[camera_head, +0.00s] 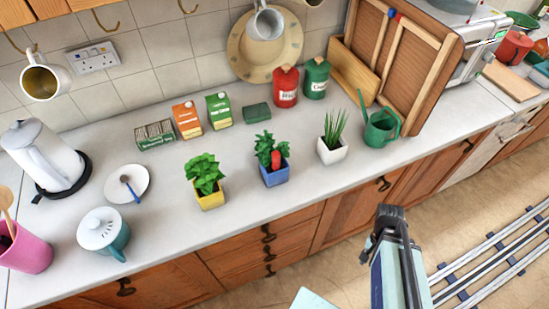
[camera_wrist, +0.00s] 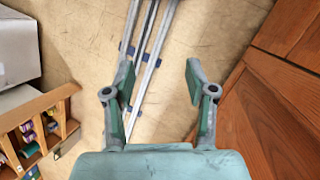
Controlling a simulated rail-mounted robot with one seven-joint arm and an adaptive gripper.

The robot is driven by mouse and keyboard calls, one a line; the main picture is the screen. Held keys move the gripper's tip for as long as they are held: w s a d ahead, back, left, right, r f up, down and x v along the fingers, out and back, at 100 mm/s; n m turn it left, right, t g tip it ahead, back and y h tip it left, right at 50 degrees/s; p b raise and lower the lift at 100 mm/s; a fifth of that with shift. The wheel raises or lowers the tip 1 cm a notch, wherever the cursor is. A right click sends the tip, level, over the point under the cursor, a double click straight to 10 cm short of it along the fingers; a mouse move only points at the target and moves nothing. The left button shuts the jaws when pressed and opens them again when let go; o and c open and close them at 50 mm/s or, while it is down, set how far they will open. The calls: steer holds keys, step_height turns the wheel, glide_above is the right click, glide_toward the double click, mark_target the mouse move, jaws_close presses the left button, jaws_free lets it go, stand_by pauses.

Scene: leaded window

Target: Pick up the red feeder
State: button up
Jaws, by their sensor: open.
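The red feeder (camera_head: 276,160) is a small, upright red piece among the leaves of the plant in the blue pot (camera_head: 275,177), at the middle of the counter. Leaves surround it and its lower end is hidden. In the wrist view my gripper (camera_wrist: 158,78) is open and empty, its two fingers apart above the floor. In the head view my arm's end is in front of the counter, right of the blue pot and well apart from it. The feeder is not in the wrist view.
A yellow pot (camera_head: 209,198) stands left of the blue pot and a white pot (camera_head: 332,152) right of it. A green watering can (camera_head: 382,130) is further right. Red (camera_head: 285,88) and green (camera_head: 316,80) canisters stand behind. The counter's front strip is clear.

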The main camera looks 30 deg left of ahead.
steer(key=w+a+r+m+t+p, duration=0.1)
steer(key=w+a+r, duration=0.2)
steer(key=r, duration=0.3)
steer(key=w+a+r+m+t+p, duration=0.1)
steer(key=w+a+r, duration=0.25)
steer(key=r, duration=0.35)
step_height(320, 180, up, 35)
steer(key=m+t+y+b, duration=0.2)
steer(key=m, duration=0.9)
glide_above(276, 153)
step_height(276, 153, down, 5)
steer(key=b, duration=0.3)
steer(key=shift+s+f, duration=0.1)
steer(key=shift+s, duration=0.05)
steer(key=shift+f+p, duration=0.35)
steer(key=shift+p, duration=0.15)
steer(key=shift+f+p, duration=1.9)
steer(key=shift+f, duration=3.55)
steer(key=c, duration=1)
